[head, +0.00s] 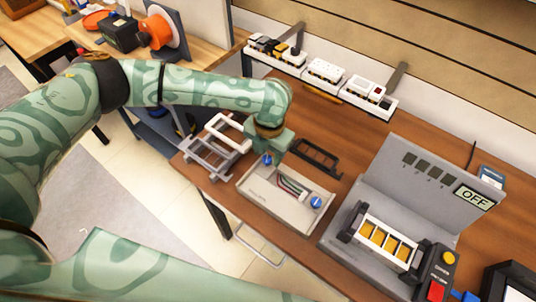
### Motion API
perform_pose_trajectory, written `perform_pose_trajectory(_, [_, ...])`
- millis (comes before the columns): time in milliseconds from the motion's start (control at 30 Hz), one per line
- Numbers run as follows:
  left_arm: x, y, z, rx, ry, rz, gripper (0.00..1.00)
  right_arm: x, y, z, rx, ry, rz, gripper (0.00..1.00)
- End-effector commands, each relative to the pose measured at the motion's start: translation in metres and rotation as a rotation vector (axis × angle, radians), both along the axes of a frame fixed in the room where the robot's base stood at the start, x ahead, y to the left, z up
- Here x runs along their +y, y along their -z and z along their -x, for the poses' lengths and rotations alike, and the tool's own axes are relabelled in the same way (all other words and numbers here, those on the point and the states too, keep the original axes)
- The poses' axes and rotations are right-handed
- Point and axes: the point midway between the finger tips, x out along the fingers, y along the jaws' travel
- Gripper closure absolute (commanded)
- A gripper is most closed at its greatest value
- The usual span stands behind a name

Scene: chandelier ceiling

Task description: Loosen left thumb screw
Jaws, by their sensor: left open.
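A light grey flat unit (262,197) lies on the wooden table, with coloured wires in its central recess. Its left thumb screw (267,159) is a blue knob at the far left corner. Its right thumb screw (316,202) is a matching blue knob at the right side. My left gripper (272,154) points down right at the left thumb screw and partly covers it. It is open, though its fingers are small and hard to make out. I cannot tell whether they touch the knob. My right gripper is out of view.
Grey and white frames (214,156) stand left of the unit and a black frame (316,157) lies behind it. A grey machine with an OFF display (474,198) stands at the right. White bins (325,77) line the back.

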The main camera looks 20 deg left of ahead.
Motion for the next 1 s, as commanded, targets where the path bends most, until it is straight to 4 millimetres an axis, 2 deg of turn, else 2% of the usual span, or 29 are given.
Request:
perform_pose_trajectory(100, [0.000,0.007,0.000,-0.001,0.001,0.000,0.54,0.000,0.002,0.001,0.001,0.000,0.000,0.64])
perform_pose_trajectory(367, [0.000,0.006,0.000,-0.002,0.001,0.001,0.54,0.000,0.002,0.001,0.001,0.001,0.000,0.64])
perform_pose_trajectory(500, [0.000,0.006,0.000,-0.001,0.000,0.000,0.93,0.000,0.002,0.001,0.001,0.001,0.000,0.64])
perform_pose_trajectory(533, [0.000,0.006,0.000,-0.001,0.000,0.000,0.99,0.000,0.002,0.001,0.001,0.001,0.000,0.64])
perform_pose_trajectory(767, [0.000,0.006,0.000,-0.001,-0.008,0.000,0.99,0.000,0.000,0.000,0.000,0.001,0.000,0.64])
perform_pose_trajectory(1000, [0.001,0.002,0.000,-0.002,-0.089,-0.001,0.99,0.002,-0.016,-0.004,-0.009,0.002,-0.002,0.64])
